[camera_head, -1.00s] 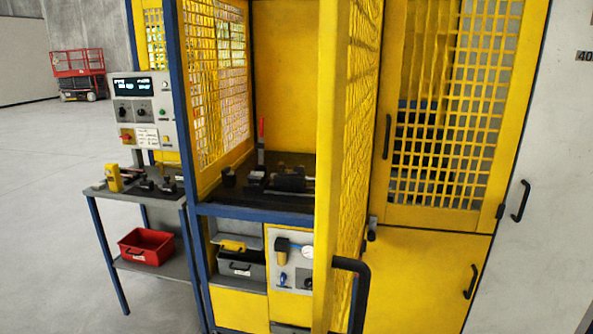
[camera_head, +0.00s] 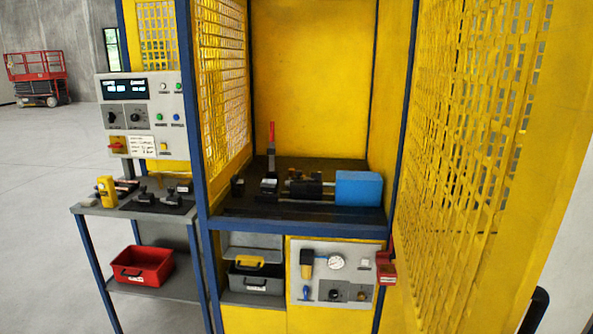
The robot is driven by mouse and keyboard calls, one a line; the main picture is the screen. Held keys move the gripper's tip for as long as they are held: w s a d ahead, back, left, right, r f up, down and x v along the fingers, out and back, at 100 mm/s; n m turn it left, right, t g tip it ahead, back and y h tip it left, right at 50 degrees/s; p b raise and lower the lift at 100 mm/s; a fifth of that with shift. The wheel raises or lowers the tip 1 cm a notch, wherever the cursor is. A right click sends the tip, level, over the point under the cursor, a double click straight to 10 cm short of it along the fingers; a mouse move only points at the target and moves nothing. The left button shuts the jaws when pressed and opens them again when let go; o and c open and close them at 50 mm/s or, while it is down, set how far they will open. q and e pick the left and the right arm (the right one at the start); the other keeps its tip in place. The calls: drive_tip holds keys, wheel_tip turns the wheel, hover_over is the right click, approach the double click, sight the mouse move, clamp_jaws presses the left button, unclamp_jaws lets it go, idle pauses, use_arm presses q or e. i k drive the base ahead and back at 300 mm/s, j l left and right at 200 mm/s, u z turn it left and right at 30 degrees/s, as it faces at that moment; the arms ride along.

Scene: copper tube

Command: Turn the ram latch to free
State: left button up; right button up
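A ram machine stands on the dark bench (camera_head: 290,213) inside the yellow cage. It has a blue block (camera_head: 359,189) at its right end, black fittings (camera_head: 304,188) in the middle and an upright red-handled lever (camera_head: 271,139) at its left. I cannot tell which small part is the ram latch or how it is turned. Neither of my grippers is in view.
The yellow mesh door (camera_head: 480,150) fills the right side, clear of the cage opening. A control panel (camera_head: 142,117) and side table (camera_head: 135,207) stand left, with a red bin (camera_head: 142,268) below. A gauge panel (camera_head: 332,275) is under the bench.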

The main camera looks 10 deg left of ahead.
sight(315, 175)
drive_tip(key=i+j, duration=0.35)
drive_tip(key=i+j+z, duration=0.15)
drive_tip(key=i+j, duration=0.5)
drive_tip(key=j, duration=0.25)
drive_tip(key=z, duration=0.05)
